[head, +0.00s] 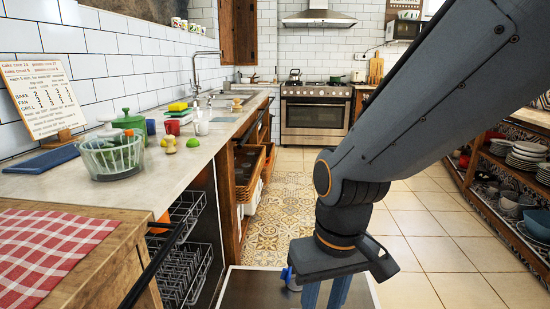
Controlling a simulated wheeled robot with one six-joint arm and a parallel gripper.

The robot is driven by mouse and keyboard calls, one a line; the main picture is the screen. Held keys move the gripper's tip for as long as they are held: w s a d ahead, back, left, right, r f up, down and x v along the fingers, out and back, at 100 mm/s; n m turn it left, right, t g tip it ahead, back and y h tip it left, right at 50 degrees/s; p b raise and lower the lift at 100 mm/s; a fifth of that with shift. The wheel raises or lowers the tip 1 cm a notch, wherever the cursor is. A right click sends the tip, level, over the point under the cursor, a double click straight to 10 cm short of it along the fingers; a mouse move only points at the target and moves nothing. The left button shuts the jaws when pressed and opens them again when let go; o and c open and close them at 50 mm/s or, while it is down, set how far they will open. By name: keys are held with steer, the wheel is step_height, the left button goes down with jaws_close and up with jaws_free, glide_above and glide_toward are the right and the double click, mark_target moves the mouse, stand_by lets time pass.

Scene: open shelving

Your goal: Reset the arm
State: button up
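My arm reaches in from the upper right and bends down in the middle of the head view. My gripper (325,293) points downward over a dark flat panel with a pale rim (249,285), which looks like the lowered dishwasher door. Its two blue fingers show side by side with a narrow gap. The fingertips are cut off by the bottom edge, so I cannot tell what is between them. A small blue and whitish object (290,276) shows just left of the fingers, partly hidden by the gripper.
The open dishwasher's racks (180,270) are at lower left. The counter (60,190) holds a glass bowl (110,160), a green pot (130,122), a recipe board (42,95) and several small items. Shelves with dishes (522,160) stand right. Tiled floor (425,225) is clear between.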

steer(key=s+d+r+m+p, duration=0.2)
steer(key=d+r+m+p, duration=0.1)
steer(key=d+r+p, duration=0.8)
step_height(320, 180, up, 3)
steer(key=p, duration=0.6)
steer(key=shift+s+d+r+h+p, duration=0.2)
steer(key=shift+h+p, duration=0.1)
steer(key=shift+h, duration=0.1)
